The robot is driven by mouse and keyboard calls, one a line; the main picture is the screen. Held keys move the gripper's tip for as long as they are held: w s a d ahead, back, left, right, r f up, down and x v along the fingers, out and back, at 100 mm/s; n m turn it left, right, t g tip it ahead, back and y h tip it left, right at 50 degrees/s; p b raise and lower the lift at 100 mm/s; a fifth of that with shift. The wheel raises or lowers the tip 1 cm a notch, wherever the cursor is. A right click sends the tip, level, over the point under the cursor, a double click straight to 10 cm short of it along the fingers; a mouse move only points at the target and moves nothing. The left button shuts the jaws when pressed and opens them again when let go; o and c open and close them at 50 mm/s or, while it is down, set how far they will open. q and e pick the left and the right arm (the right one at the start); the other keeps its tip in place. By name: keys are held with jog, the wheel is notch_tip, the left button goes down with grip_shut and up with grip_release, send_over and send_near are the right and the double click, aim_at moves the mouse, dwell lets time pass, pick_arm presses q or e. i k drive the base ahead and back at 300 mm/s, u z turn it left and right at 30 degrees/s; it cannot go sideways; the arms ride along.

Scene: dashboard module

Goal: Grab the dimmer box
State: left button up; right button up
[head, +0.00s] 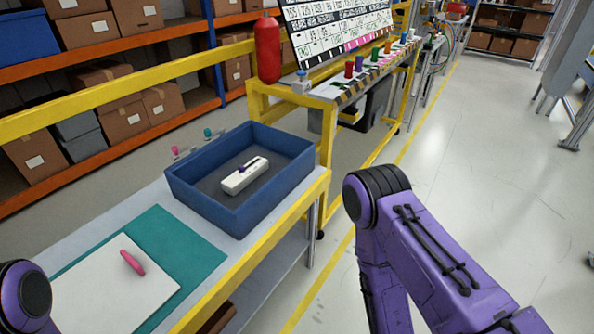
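A small white oblong box (244,176) lies on the floor of a blue open bin (240,219) on the workbench; it looks like the dimmer box. A small dark purple piece shows on its top. Neither of my grippers is in view. A dark round joint of my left arm shows at the lower left edge. My purple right arm bends in the lower right, to the right of the bench and apart from the bin.
A white board (110,290) with a pink object (132,262) on it lies on a teal mat (186,247) left of the bin. A yellow rail (262,253) edges the bench. A red bottle (267,48) stands behind. Floor to the right is clear.

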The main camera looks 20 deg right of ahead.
aim_at(246, 175)
jog(key=z, duration=0.3)
jog(key=k, duration=0.5)
jog(key=z, duration=1.55)
jog(key=i, duration=2.35)
jog(key=u, duration=1.95)
